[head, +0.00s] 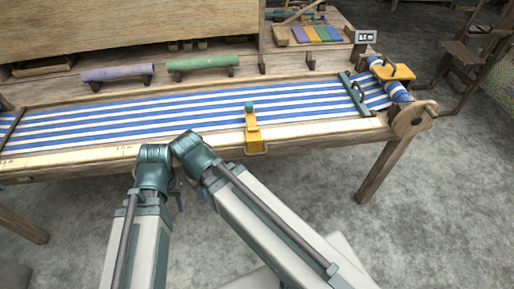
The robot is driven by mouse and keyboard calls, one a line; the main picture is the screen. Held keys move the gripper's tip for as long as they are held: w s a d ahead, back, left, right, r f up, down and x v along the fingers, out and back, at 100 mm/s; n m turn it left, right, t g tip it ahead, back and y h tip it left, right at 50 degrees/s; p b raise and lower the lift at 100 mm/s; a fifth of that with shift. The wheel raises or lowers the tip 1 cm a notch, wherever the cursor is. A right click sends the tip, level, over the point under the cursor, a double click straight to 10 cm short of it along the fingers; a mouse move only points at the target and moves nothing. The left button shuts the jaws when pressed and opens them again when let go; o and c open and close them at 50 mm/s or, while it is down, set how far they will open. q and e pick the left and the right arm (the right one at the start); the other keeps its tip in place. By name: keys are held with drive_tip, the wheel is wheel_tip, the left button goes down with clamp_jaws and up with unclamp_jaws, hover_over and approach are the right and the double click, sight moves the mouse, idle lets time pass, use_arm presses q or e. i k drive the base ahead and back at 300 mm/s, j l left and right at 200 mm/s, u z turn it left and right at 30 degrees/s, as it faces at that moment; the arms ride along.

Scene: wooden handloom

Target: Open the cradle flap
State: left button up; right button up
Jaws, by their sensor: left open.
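A yellow hinged piece with a dark handle (392,70) lies over the blue-and-white cloth roll (390,80) at the loom's right end. It looks flat and closed, and I take it as the cradle flap. A second yellow piece (253,138) with a teal knob is on the loom's front rail. My left gripper (190,196) is open and empty, low in front of the front rail. It is left of the second yellow piece and far from the flap. Arm links partly hide it. My right gripper does not show.
Striped cloth (200,110) covers the loom bed, with a teal bar (354,93) across its right part. A wooden wheel (414,118) juts out at the right corner. Purple (118,73) and green (203,63) rolls lie behind. Floor in front is clear.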

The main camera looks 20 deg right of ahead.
sight(395, 67)
drive_tip(key=z, duration=1.9)
